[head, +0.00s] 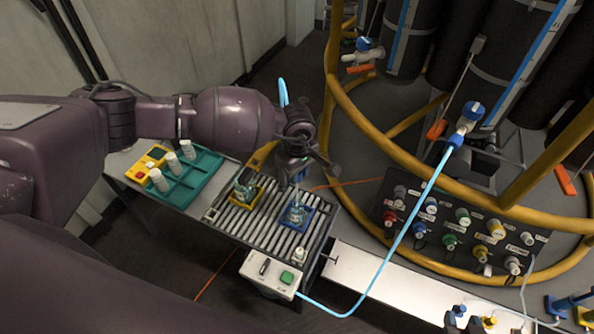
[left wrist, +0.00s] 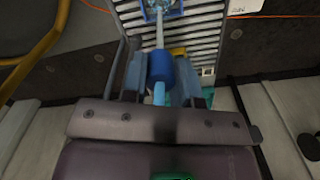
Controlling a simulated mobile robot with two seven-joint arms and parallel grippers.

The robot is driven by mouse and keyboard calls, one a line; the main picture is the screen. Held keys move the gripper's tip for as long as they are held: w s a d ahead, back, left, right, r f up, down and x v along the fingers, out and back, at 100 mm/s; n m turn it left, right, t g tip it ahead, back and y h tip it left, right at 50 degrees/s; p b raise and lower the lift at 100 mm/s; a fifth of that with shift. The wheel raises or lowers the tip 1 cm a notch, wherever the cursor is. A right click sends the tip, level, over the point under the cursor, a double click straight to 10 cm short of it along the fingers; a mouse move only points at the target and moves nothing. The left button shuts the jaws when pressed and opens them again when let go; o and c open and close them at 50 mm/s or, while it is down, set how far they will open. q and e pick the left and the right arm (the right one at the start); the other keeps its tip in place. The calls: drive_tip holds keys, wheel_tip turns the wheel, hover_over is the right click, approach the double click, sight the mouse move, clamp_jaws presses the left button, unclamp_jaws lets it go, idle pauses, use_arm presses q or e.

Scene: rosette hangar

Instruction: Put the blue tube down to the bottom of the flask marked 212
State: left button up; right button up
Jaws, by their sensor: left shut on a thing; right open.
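My left gripper (head: 298,166) is shut on a blue tube, whose light-blue upper part (head: 283,92) sticks up behind the arm. In the left wrist view its dark-blue collar (left wrist: 161,70) is between the fingers. A pale lower length (left wrist: 159,32) runs from the collar towards a flask in a blue holder. That glass flask (head: 293,215) stands below the gripper on the slatted rack. I cannot tell how deep the tube's tip is. A second flask (head: 243,190) stands in a yellow holder to the left. I can read no 212 marking. My right gripper is not seen.
A teal tray (head: 205,187) with white bottles lies left of the slatted rack (head: 227,220). A light-blue hose (head: 408,225) loops from a valve to a white box (head: 272,273) with a green button. A connector panel (head: 458,230) and yellow tube frame (head: 400,150) stand right.

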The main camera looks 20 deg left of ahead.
sight(297, 190)
use_arm(q)
drive_tip(key=shift+f+b, duration=0.9)
drive_tip(key=shift+f, duration=0.35)
drive_tip(key=shift+f+b, duration=0.35)
drive_tip(key=shift+f, duration=0.2)
use_arm(e)
drive_tip(key=f, duration=0.3)
drive_tip(key=shift+s+f, duration=0.15)
drive_tip(key=shift+s, duration=0.1)
use_arm(q)
drive_tip(key=shift+f, duration=0.2)
use_arm(e)
drive_tip(key=shift+f, duration=0.1)
use_arm(q)
drive_tip(key=shift+f+b, duration=0.6)
drive_tip(key=shift+f, duration=0.1)
drive_tip(key=shift+f+b, duration=0.3)
drive_tip(key=shift+f, duration=0.25)
drive_tip(key=shift+f+b, duration=0.4)
drive_tip(key=shift+f, duration=0.25)
use_arm(e)
drive_tip(key=f, duration=0.1)
drive_tip(key=s+f, duration=0.1)
drive_tip(key=f, duration=0.1)
drive_tip(key=shift+f+g, duration=0.15)
drive_tip(key=shift+g, duration=0.15)
drive_tip(key=shift+w, duration=0.35)
